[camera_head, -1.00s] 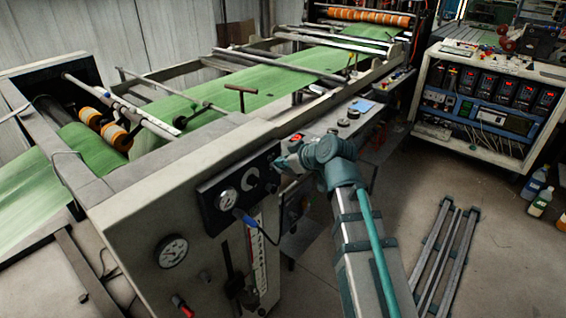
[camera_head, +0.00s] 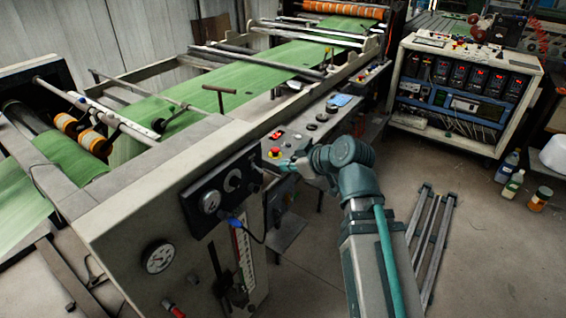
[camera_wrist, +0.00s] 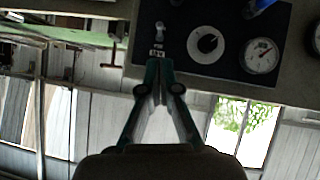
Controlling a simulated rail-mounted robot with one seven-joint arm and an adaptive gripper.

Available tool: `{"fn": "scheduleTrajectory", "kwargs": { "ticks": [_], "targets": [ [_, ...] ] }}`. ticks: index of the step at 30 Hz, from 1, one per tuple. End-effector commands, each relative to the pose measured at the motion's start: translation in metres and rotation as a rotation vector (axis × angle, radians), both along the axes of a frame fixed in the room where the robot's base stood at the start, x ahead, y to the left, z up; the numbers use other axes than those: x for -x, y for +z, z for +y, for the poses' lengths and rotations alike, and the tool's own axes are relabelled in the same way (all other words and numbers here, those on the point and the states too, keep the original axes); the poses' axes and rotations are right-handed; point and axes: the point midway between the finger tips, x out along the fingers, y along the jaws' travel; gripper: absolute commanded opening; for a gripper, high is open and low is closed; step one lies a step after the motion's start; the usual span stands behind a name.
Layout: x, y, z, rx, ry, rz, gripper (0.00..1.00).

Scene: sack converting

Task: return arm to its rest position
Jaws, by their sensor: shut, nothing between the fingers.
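My gripper (camera_head: 287,164) shows small in the head view, just right of the dark panel (camera_head: 224,187) on the machine's near end. In the wrist view my gripper (camera_wrist: 157,66) is shut, its two fingers meeting at the tips with nothing between them. The tips appear just below a small toggle switch (camera_wrist: 158,32) on the dark panel, beside a round knob (camera_wrist: 206,43) and a gauge (camera_wrist: 260,55). I cannot tell how far the tips are from the panel. My arm reaches in from the bottom of the head view, bent behind the gripper.
A green web (camera_head: 262,84) runs through the machine. A console with a red button (camera_head: 275,152) lies close behind my gripper. A control cabinet (camera_head: 446,147), bottles (camera_head: 512,184) and metal bars (camera_head: 431,243) stand or lie at right. Open floor lies around the bars.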

Motion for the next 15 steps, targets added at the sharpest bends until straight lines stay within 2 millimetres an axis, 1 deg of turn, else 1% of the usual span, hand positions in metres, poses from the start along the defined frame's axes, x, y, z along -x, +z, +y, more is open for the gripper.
{"fn": "scheduleTrajectory", "kwargs": {
  "ticks": [11, 15],
  "targets": [
    [-0.0001, -0.0002, 0.0001, 0.0, 0.0, 0.0, 0.0],
    [-0.0001, -0.0003, 0.0001, -0.022, -0.022, 0.024, 0.0]
  ]
}}
